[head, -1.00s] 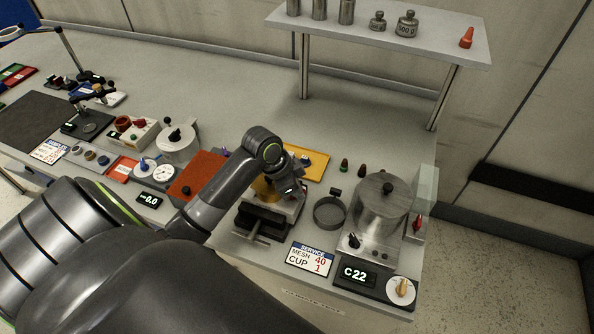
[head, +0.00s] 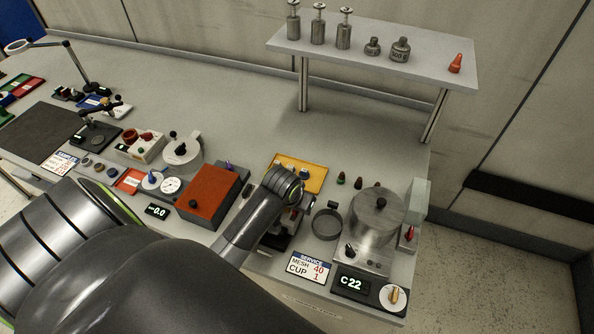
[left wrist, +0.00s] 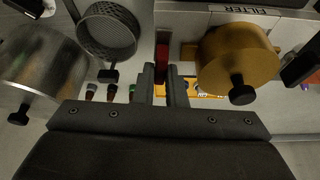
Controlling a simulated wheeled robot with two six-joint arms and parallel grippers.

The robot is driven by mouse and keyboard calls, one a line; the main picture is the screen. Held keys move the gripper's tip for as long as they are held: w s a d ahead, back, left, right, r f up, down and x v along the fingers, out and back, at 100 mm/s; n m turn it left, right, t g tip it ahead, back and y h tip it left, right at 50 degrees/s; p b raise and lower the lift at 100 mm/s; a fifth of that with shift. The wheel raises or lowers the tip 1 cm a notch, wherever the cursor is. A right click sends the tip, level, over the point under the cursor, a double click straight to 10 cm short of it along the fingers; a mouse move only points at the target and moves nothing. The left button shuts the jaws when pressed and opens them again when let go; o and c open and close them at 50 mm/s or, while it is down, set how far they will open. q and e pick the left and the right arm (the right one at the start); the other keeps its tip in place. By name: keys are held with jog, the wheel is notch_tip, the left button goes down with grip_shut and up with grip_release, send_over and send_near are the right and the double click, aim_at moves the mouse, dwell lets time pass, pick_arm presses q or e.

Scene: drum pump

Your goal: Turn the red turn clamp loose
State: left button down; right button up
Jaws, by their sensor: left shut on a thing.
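In the left wrist view, the red turn clamp (left wrist: 161,55) shows as a narrow red bar next to the grey block labelled FILTER (left wrist: 245,11). My left gripper (left wrist: 161,75) is shut on the clamp, with one dark finger on each side of it. A brass round pot with a black knob (left wrist: 238,58) is just right of the fingers. In the head view my left wrist (head: 285,185) covers most of the clamp's station, so the clamp cannot be made out there. My right gripper is in neither view.
A mesh cup (left wrist: 108,32) and a steel pot (left wrist: 45,65) stand left of the fingers in the wrist view. Several small bottles (left wrist: 110,92) and a yellow tray (head: 310,175) are close by. A shelf (head: 380,62) with weights stands behind.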

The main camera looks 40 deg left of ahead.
pick_arm(q)
jog(key=shift+n+y, duration=0.3)
jog(key=shift+n, duration=0.4)
jog(key=c, duration=1.5)
grip_release()
